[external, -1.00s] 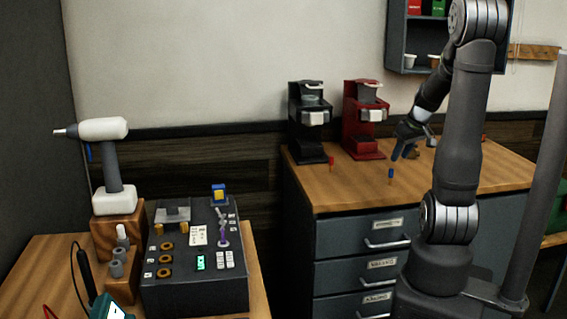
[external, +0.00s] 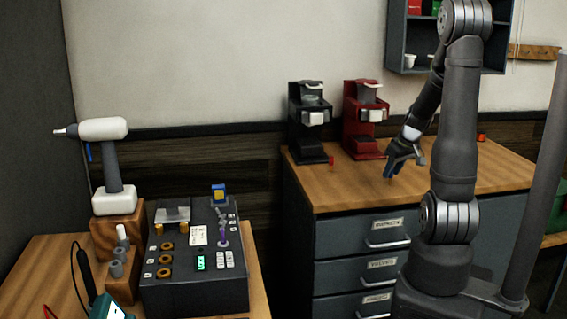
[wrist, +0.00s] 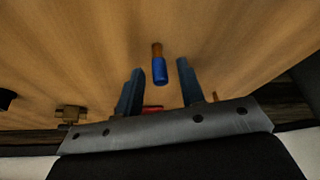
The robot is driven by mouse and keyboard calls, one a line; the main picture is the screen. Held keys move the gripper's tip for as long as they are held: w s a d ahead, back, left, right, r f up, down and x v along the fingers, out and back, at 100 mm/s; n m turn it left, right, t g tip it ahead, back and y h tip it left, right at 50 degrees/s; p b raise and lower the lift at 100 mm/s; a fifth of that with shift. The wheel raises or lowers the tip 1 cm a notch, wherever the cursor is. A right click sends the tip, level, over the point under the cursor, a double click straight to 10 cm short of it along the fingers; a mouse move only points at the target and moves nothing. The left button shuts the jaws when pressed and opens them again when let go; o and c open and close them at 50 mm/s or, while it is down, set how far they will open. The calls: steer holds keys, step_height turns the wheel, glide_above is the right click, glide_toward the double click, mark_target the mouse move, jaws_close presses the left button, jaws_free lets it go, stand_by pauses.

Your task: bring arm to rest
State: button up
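My gripper (external: 399,162) hangs low over the front part of the wooden counter (external: 470,170), in front of the red brewer. In the wrist view its two fingers are spread apart, with nothing clamped between them. A small blue cylinder with an orange-brown end (wrist: 159,70) shows on the wood between the fingertips in the wrist view; I cannot tell whether it lies within their reach. In the external view my gripper mostly hides that spot. My arm rises from its base at the right and bends down to the counter.
A black brewer (external: 309,125) and a red brewer (external: 363,125) stand at the back of the counter. A small red piece (external: 331,160) lies by the black brewer. A shelf (external: 397,40) hangs above. A bench with a dark control box (external: 195,285) and a white drill (external: 104,130) stands left.

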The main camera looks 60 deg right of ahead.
steer(key=shift+r, duration=0.1)
steer(key=v, duration=1.2)
steer(key=x, duration=1.2)
steer(key=s+d+r, duration=0.2)
steer(key=s+r, duration=1)
step_height(320, 180, up, 23)
steer(key=w+r+n, duration=0.1)
steer(key=w, duration=0.5)
steer(key=shift+w+n+y, duration=0.3)
steer(key=shift+w+n, duration=0.05)
steer(key=shift+n, duration=0.05)
